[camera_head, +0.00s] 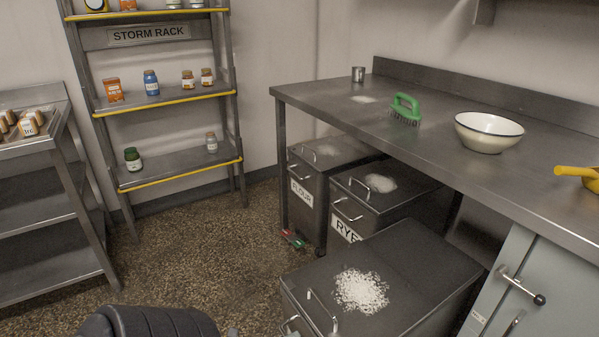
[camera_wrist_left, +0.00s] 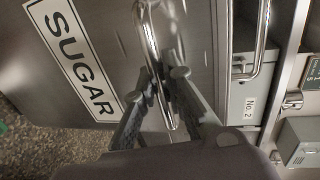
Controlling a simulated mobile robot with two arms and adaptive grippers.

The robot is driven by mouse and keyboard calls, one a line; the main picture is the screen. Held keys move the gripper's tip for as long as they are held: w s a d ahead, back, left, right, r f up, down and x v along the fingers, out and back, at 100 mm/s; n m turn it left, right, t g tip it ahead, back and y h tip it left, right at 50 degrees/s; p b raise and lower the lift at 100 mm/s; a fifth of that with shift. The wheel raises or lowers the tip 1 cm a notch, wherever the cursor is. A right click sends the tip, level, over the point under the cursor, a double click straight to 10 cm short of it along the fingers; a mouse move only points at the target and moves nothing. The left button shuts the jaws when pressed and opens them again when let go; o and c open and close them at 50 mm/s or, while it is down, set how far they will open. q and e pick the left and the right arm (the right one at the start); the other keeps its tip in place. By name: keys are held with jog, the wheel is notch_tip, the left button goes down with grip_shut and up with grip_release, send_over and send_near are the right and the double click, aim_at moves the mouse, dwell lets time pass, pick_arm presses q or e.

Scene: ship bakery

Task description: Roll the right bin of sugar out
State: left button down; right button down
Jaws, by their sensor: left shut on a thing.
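The sugar bin (camera_head: 425,265) is a dark metal bin with a pile of white grains on its lid. It stands out in front of the counter in the head view, right of the middle at the bottom. In the left wrist view its front bears a SUGAR label (camera_wrist_left: 78,62) and a shiny bar handle (camera_wrist_left: 150,40). My left gripper (camera_wrist_left: 165,82) is shut on this handle, its dark fingers on both sides of the bar. In the head view the fingers are out of frame. My right gripper is in neither view.
The flour bin (camera_head: 330,160) and rye bin (camera_head: 385,198) stand under the steel counter (camera_head: 440,135). A pale cabinet (camera_head: 540,290) stands right of the sugar bin. Small red and green items (camera_head: 293,239) lie on the floor. Speckled floor (camera_head: 190,265) is clear left of the bins.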

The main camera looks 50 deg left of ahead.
pick_arm(q)
jog(key=c, duration=1.7)
grip_release()
jog(key=shift+o, duration=0.2)
jog(key=v, duration=1.2)
